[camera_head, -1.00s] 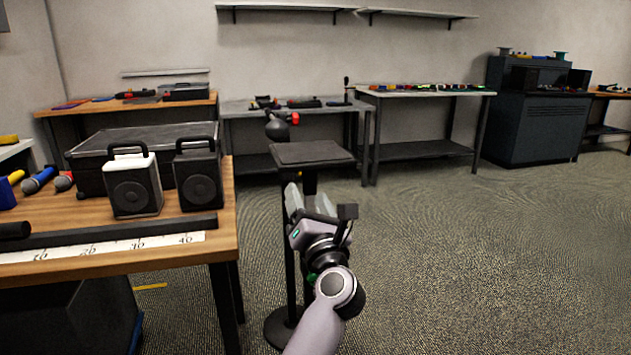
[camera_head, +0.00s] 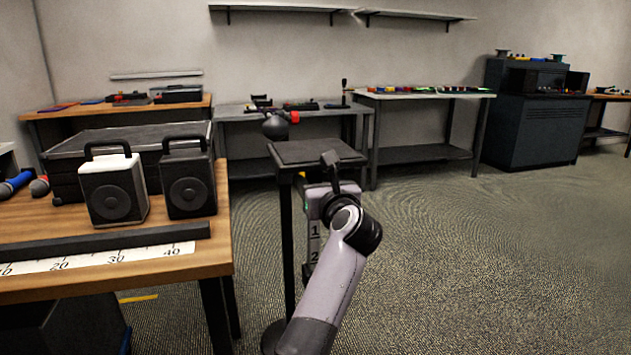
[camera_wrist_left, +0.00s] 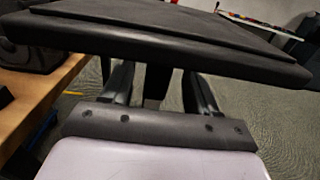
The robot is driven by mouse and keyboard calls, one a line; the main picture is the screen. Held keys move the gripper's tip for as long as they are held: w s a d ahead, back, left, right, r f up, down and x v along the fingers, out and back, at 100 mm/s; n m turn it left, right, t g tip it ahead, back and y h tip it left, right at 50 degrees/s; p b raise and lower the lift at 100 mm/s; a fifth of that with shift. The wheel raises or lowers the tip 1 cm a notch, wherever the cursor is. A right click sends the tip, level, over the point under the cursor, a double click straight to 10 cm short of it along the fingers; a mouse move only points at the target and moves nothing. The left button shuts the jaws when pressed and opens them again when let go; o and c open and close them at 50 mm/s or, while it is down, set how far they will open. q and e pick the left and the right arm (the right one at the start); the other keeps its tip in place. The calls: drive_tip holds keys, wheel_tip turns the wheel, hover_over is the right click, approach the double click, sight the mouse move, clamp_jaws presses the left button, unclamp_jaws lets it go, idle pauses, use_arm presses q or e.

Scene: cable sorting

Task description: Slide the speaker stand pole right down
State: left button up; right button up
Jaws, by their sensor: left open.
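The speaker stand has a flat black top plate (camera_head: 318,152), a thin dark upright pole (camera_head: 287,235) and a round base (camera_head: 274,338) on the floor. A pale strip with the numbers 1 and 2 (camera_head: 314,240) shows below the plate, partly behind my left arm. My left gripper (camera_head: 322,190) is just under the plate, its fingers mostly hidden by its own body. In the left wrist view the plate (camera_wrist_left: 150,40) spans the top, and the open fingers (camera_wrist_left: 160,85) point under it, with a dark upright part between them. Contact cannot be told. My right gripper is not seen.
A wooden table (camera_head: 215,255) with a ruler strip, a white-sided speaker (camera_head: 113,188) and a black speaker (camera_head: 188,183) stands close on the left. Benches (camera_head: 420,95) line the back wall. The carpet (camera_head: 480,240) on the right is clear.

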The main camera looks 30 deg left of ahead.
use_arm(q)
drive_tip(key=shift+x, duration=1.15)
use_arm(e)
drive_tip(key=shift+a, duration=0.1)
